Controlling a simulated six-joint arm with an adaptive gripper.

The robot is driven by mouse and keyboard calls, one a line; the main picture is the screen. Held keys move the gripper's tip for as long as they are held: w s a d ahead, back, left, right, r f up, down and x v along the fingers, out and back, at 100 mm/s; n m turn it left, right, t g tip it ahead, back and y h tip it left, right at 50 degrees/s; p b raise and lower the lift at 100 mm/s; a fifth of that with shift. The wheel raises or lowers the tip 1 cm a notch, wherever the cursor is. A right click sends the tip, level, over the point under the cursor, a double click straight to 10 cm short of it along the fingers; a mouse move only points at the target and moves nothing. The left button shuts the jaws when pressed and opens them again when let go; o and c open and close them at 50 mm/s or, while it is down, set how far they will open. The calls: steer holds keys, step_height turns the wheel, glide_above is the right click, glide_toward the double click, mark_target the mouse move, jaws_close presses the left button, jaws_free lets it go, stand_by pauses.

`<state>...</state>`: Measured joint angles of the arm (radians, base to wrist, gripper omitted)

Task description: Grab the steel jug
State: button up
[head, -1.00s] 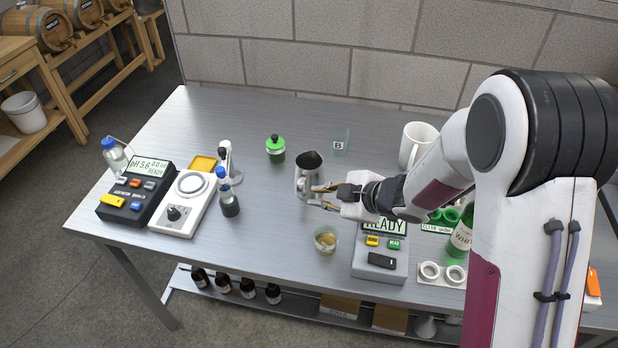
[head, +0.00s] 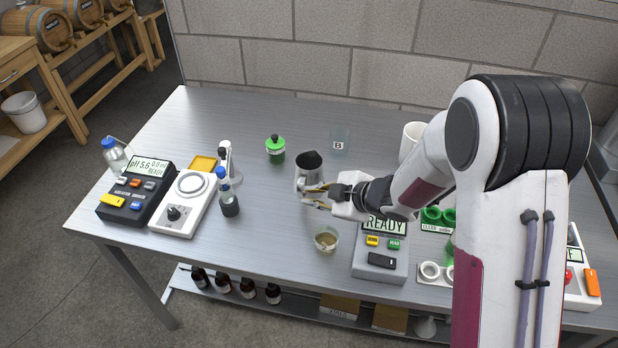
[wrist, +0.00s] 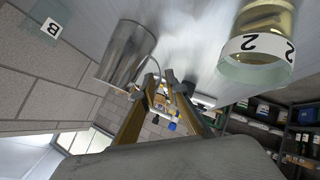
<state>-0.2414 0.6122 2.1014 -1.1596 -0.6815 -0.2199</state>
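The steel jug (head: 309,172) stands upright on the metal bench, near the middle. It also shows in the wrist view (wrist: 125,55), just beyond the fingertips on the left. My gripper (head: 316,196) is low beside the jug, on its near right side, with its yellowish fingers reaching toward the body. In the wrist view the fingers (wrist: 158,85) have a gap between them, and bench items show through it. The gripper looks open and empty. Whether a fingertip touches the jug is unclear.
A small glass with amber liquid (head: 326,239) stands close in front of my gripper. A grey READY device (head: 380,262) lies beneath the wrist.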

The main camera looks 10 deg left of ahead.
steer(key=shift+x, duration=2.55)
jaws_close()
steer(key=shift+r, duration=0.1)
steer(key=shift+r, duration=4.85)
steer(key=shift+r, duration=0.1)
